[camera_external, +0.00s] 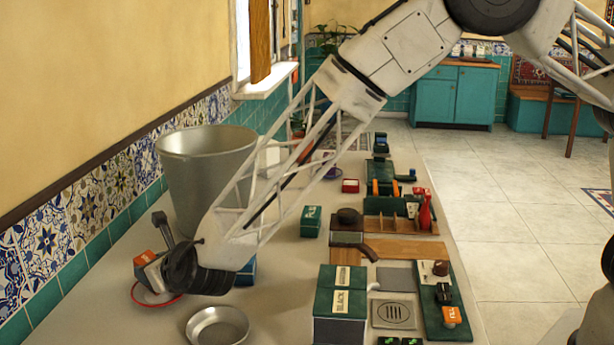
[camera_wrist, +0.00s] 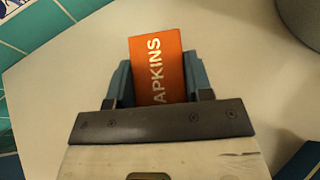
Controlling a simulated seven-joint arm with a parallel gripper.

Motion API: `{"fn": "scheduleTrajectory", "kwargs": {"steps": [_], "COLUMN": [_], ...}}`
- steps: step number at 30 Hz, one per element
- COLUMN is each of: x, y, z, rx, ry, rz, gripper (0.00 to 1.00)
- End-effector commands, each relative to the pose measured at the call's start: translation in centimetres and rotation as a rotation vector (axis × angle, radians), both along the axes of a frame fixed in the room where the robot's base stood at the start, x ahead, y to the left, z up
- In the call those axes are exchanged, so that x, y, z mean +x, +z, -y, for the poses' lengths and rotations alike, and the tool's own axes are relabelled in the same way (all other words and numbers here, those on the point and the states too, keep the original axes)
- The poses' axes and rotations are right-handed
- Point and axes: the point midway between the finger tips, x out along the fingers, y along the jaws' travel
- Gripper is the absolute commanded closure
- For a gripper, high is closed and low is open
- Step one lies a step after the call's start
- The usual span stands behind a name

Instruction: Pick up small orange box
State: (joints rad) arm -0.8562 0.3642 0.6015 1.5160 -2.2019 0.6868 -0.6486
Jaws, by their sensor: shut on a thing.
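The small orange box (camera_wrist: 157,72), with white lettering reading "APKINS" in view, sits between the two blue-grey fingers of my gripper (camera_wrist: 160,82) in the wrist view. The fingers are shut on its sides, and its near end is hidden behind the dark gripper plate. In the external view, my gripper (camera_external: 153,274) is at the far left of the counter, and the orange box (camera_external: 144,258) shows at its tip. The box appears over or beside a red-rimmed white dish (camera_external: 140,299). I cannot tell whether the box touches anything below.
A large grey metal pot (camera_external: 190,170) stands close behind my gripper, by the tiled wall (camera_external: 85,215). A shallow metal bowl (camera_external: 217,326) is at the front. Green boxes (camera_external: 340,302) and wooden trays (camera_external: 400,224) fill the right side of the counter (camera_external: 285,280).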

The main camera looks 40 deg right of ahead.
Motion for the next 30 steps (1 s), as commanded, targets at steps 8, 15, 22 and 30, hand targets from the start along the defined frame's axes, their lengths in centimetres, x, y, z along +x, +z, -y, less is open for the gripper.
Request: {"fn": "scheduleTrajectory", "kwargs": {"steps": [8,15,22,30], "x": [0.0,0.0,0.0,0.0], "y": [0.5,2.9,6.4,9.4], "z": [0.0,0.0,0.0,0.0], "rx": [0.001,0.001,0.001,0.001], "ry": [0.0,0.0,0.0,0.0], "rz": [0.001,0.002,0.002,0.0], "gripper": [0.81,0.81,0.81,0.81]}}
